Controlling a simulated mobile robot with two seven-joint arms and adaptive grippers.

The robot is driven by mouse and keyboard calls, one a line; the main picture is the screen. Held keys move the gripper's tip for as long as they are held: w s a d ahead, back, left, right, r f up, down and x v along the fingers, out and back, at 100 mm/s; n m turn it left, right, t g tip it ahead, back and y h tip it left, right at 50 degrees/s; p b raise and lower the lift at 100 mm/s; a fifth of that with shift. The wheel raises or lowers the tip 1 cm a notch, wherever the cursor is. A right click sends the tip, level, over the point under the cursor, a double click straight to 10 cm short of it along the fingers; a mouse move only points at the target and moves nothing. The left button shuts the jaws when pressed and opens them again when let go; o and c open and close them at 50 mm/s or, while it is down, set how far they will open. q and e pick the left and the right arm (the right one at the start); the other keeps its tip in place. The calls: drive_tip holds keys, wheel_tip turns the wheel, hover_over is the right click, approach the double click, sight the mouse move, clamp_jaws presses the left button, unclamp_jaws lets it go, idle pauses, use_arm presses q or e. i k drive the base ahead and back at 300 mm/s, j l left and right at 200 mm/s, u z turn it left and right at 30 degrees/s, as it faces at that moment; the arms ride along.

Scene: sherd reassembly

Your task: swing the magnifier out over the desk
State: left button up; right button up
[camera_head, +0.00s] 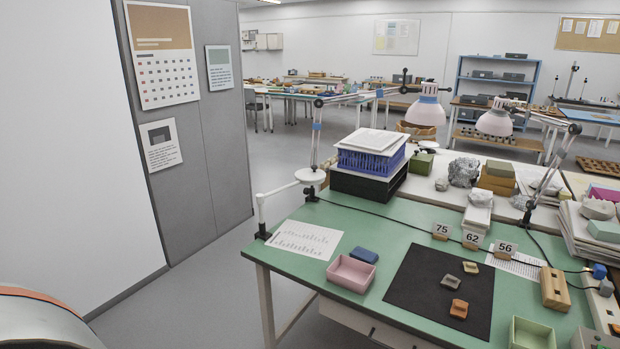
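What looks like the magnifier is a white round head (311,175) on a thin white arm (279,190). A short white post carries it, clamped with a black clamp (263,235) to the left edge of the green desk (390,225). The head sits near the desk's back left corner, in front of a lamp's upright arm (317,130) and partly overlapping it in view. I cannot tell whether a lens is in it. Neither of my grippers is in view.
Two lamps with pale shades (426,111) (495,122) overhang the back. A blue crate (372,158) stands behind the head. A printed sheet (306,240), pink tray (351,273), blue box (364,255) and dark mat with sherds (410,283) lie on the desk. Floor is free at left.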

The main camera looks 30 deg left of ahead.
sight(260, 198)
drive_tip(key=k+z, duration=0.15)
drive_tip(key=k, duration=0.5)
drive_tip(key=z, duration=1.35)
drive_tip(key=k+j, duration=0.1)
drive_tip(key=j, duration=0.5)
drive_tip(key=k+j, duration=0.1)
drive_tip(key=j, duration=0.5)
drive_tip(key=k+j, duration=0.1)
drive_tip(key=j, duration=0.5)
drive_tip(key=k+j, duration=0.1)
drive_tip(key=j, duration=0.5)
drive_tip(key=k+j, duration=0.1)
drive_tip(key=j, duration=0.5)
drive_tip(key=k+j+z, duration=0.1)
drive_tip(key=j, duration=0.5)
drive_tip(key=k+j, duration=0.15)
drive_tip(key=j, duration=0.45)
drive_tip(key=k+j, duration=0.1)
drive_tip(key=j, duration=0.5)
